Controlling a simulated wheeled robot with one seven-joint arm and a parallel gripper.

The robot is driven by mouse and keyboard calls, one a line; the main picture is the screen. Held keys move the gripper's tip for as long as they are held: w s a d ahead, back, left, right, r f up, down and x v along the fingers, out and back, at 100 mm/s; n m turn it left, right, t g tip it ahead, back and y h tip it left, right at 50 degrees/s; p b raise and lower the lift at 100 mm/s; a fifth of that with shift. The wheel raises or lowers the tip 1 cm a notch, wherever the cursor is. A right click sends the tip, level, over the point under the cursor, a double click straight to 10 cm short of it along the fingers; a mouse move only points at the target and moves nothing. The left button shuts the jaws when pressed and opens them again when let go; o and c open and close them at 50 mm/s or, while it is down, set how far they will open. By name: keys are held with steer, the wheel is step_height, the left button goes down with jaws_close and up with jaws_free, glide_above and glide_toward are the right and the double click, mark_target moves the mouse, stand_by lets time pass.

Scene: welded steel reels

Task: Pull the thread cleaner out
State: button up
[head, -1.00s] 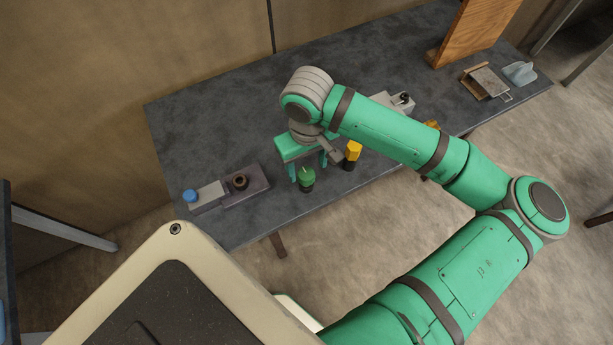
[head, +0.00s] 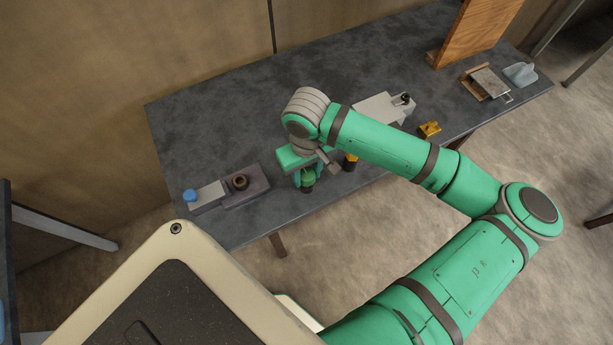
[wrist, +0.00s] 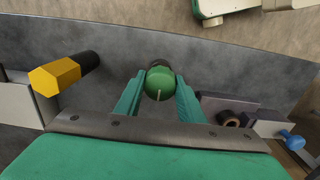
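A green round-topped piece (head: 307,181) with a dark base stands near the table's front edge. It also shows in the wrist view (wrist: 159,84), with a pale line on its cap. I cannot tell for certain whether it is the thread cleaner. My gripper (head: 309,174) is open around it; in the wrist view the two green fingers (wrist: 160,90) lie on either side of the cap, with slim gaps. A yellow hexagonal-topped piece (wrist: 56,76) with a black shaft stands to the left in the wrist view; my arm partly hides it in the head view (head: 350,159).
A dark block with a brown ring (head: 240,182) and a grey plate with a blue knob (head: 190,195) lie left. The table's back left is clear.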

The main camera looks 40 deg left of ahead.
jaws_close()
steer(key=shift+r, duration=0.15)
steer(key=shift+r, duration=0.15)
steer(key=shift+s+r, duration=0.1)
steer(key=shift+r, duration=0.2)
stand_by(0.3)
